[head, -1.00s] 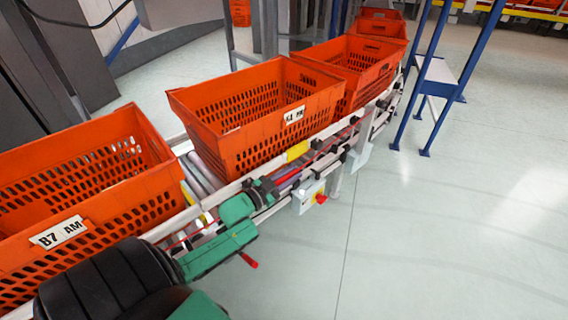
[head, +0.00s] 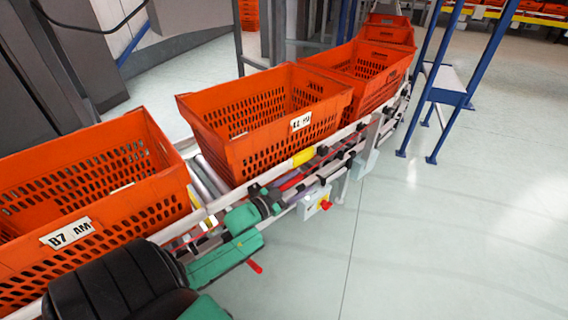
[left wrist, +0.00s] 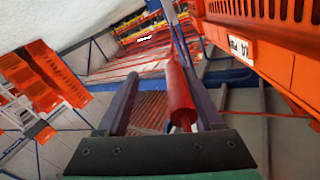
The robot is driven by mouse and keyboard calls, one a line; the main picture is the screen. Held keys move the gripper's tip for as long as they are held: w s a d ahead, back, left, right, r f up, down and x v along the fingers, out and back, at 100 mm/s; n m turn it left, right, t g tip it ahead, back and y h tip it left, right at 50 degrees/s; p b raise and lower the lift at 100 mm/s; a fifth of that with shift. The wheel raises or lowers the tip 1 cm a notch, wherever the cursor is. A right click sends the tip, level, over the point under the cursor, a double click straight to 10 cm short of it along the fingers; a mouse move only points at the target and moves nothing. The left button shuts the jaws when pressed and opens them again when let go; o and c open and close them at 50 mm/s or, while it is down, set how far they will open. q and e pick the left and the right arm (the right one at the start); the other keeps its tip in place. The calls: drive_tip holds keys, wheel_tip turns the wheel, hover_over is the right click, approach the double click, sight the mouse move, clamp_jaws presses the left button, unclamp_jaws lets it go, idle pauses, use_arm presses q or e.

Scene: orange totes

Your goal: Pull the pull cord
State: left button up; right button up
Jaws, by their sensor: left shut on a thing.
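The pull cord (head: 318,163) is a thin red line running along the near side of the conveyor. My left gripper (head: 311,184) reaches in from the lower left to the conveyor's side rail, beside the cord. In the left wrist view, a thick red rod-like length (left wrist: 178,90), which looks like the cord close up, lies between the two dark fingers (left wrist: 160,98), against the right finger. The left gripper is shut on it. The fingertip contact is partly hidden in the head view. My right gripper is not in view.
Orange totes stand in a row on the conveyor, the nearest labelled B7 AM (head: 110,215), another behind it (head: 265,120). A control box with a red button (head: 325,205) hangs on the rail. Blue posts (head: 450,80) stand at the right. The floor at lower right is clear.

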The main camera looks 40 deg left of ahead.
use_arm(q)
drive_tip(key=s+a+p, duration=0.1)
drive_tip(key=s+a, duration=0.1)
drive_tip(key=s, duration=1.2)
drive_tip(key=shift+a+f+p, duration=0.15)
drive_tip(key=shift+a+p, duration=0.15)
drive_tip(key=shift+p, duration=0.05)
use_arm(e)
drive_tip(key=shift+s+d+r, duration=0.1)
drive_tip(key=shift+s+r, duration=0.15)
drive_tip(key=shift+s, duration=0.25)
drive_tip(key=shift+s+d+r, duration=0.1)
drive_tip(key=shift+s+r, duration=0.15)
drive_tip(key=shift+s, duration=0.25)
